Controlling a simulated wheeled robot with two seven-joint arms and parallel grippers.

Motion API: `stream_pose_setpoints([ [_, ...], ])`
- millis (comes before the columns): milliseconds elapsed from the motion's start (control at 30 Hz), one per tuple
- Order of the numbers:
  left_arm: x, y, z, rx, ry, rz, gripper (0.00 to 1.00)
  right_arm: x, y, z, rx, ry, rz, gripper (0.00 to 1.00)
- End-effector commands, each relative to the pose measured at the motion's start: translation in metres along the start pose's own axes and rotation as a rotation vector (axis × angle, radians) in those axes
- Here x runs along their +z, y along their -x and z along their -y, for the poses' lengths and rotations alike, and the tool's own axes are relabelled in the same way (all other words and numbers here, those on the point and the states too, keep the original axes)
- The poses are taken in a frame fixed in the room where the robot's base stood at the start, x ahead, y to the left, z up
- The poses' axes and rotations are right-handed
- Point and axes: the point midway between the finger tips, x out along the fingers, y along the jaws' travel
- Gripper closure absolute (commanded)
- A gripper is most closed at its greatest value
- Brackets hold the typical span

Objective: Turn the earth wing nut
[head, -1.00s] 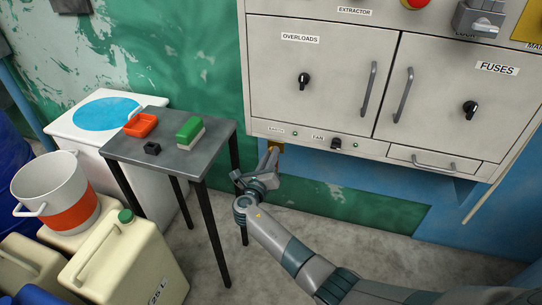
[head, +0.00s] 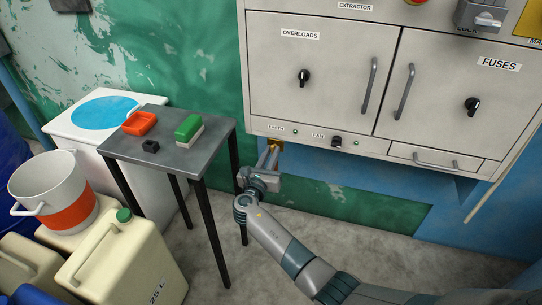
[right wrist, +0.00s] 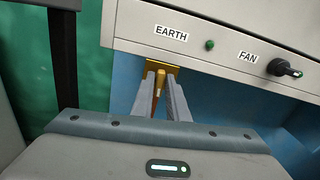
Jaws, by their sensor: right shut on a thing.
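The earth wing nut (right wrist: 160,80) is a brass piece on a small brass plate (right wrist: 172,67), just under the cabinet's lower edge by the EARTH label (right wrist: 171,33). In the head view the brass plate (head: 276,145) is small, and the nut is mostly hidden by my fingers. My right gripper (head: 270,154) reaches up to it from below. In the right wrist view its two fingers (right wrist: 160,88) stand on either side of the nut, shut on it. My left gripper is in neither view.
The grey cabinet (head: 325,75) hangs above, with the FAN knob (head: 336,141) right of the nut. A dark metal table (head: 180,160) stands left of my arm, holding a green-and-white block (head: 189,129), an orange tray (head: 140,123) and a black block (head: 150,146).

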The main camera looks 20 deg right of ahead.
Motion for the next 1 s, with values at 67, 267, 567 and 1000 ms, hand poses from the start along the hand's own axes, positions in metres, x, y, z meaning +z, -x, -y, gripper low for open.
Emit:
stream_pose_setpoints([
  [67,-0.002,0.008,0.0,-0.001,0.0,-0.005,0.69,-0.004,0.001,0.0,0.0,-0.073,-0.002,1.0],
  [267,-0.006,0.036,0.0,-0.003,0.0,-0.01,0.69,-0.004,0.001,0.001,-0.001,-0.262,-0.002,1.0],
  [567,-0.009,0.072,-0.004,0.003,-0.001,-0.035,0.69,-0.005,0.001,0.001,0.0,-0.516,-0.001,1.0],
  [1000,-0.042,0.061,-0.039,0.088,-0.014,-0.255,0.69,-0.006,0.001,0.002,-0.001,-0.906,-0.002,1.0],
])
